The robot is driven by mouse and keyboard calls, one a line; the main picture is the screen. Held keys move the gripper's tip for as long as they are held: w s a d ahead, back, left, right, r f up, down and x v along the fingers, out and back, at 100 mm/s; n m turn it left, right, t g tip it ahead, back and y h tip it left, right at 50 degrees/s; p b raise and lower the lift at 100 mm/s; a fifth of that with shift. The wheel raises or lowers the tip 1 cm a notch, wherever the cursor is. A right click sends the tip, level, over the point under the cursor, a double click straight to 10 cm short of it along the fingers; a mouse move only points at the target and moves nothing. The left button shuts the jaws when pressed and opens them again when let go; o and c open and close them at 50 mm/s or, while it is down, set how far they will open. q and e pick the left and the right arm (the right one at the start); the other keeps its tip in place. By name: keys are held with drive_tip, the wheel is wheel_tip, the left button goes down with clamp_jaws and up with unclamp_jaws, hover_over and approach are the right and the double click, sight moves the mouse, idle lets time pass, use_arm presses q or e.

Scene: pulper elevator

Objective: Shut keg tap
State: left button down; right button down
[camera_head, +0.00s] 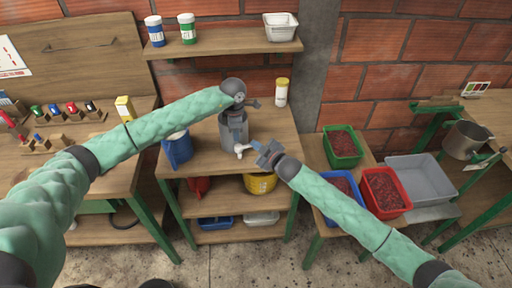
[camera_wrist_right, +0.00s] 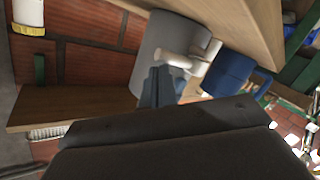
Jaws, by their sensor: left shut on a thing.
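The grey keg (camera_head: 236,136) stands upright on the table's top shelf, and its side also shows in the right wrist view (camera_wrist_right: 165,35). Its white tap (camera_head: 241,150) sticks out at the front, low on the keg; in the right wrist view the tap (camera_wrist_right: 190,63) lies just beyond my fingertips. My left gripper (camera_head: 236,116) is shut on the keg at its top. My right gripper (camera_head: 259,154) is right beside the tap, on its right. Its fingers (camera_wrist_right: 160,84) look close together; the gap and any contact with the tap are unclear.
A blue jug (camera_head: 178,149) stands left of the keg, and a yellow-lidded jar (camera_head: 281,92) behind it to the right. A yellow tub (camera_head: 261,183) sits on the shelf below. Crates of red fruit, one green (camera_head: 343,160), stand on the right.

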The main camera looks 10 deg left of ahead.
use_arm(q)
drive_tip(key=shift+s+d, duration=0.1)
drive_tip(key=shift+d, duration=0.1)
use_arm(e)
drive_tip(key=shift+w, duration=0.1)
use_arm(q)
drive_tip(key=shift+a, duration=0.15)
use_arm(e)
drive_tip(key=d+r, duration=0.5)
drive_tip(key=d, duration=0.5)
drive_tip(key=shift+s+d+r, duration=0.2)
drive_tip(key=shift+s, duration=0.1)
use_arm(q)
drive_tip(key=c, duration=1.6)
unclamp_jaws()
drive_tip(key=shift+r, duration=0.1)
